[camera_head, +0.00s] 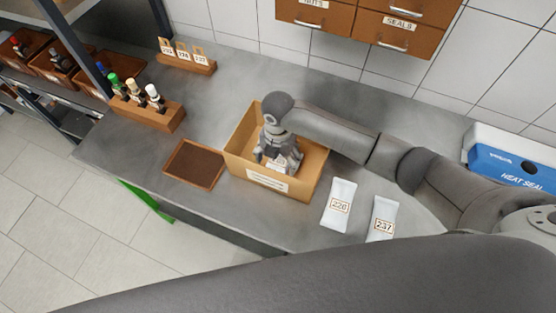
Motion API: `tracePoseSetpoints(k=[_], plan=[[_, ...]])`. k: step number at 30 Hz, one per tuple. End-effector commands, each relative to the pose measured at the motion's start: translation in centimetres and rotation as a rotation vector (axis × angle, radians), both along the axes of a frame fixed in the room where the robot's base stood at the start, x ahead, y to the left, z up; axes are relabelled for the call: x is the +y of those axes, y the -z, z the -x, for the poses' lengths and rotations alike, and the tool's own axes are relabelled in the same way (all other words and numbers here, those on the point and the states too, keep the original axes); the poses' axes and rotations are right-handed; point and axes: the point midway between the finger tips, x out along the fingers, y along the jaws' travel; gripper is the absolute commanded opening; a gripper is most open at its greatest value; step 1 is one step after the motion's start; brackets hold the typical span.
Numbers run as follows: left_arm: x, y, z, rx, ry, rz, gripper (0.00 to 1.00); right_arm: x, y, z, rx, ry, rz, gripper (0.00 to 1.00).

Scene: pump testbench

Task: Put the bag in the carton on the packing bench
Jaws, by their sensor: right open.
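The open cardboard carton (240,140) stands on the grey packing bench, with a white label on its front. My right gripper (275,165) reaches down inside the carton, pointing downward, its jaws open. A small white thing (276,167), apparently a bag, shows at the fingertips in the carton. The gripper hides most of it, and I cannot tell whether they touch. Two white bags lie flat on the bench right of the carton, one marked 220 (340,205) and one marked 237 (382,218). My left gripper is not in view.
A brown tray (194,163) lies left of the carton. A wooden rack with several bottles (147,107) and a card holder (187,60) stand further left. A blue heat sealer (512,165) is at the right. Drawers (400,30) hang above. My right arm spans the bench.

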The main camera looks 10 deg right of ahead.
Motion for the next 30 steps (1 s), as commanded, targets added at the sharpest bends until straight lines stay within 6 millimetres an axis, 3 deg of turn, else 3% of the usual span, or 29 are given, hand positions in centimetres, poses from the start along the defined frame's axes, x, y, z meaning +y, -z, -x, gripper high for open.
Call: tracePoseSetpoints(k=[9,15,20,30], plan=[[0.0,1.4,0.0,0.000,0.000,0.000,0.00,0.0,-6.6,-0.2,-0.007,-0.001,-0.001,0.80],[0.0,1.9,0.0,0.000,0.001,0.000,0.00,0.0,-9.6,-0.1,-0.004,0.000,0.000,0.80],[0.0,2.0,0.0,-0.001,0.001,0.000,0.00,0.0,-10.6,0.0,-0.001,0.000,0.001,0.80],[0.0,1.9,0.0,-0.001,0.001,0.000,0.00,0.0,-10.7,0.0,-0.001,0.000,0.001,0.80]])
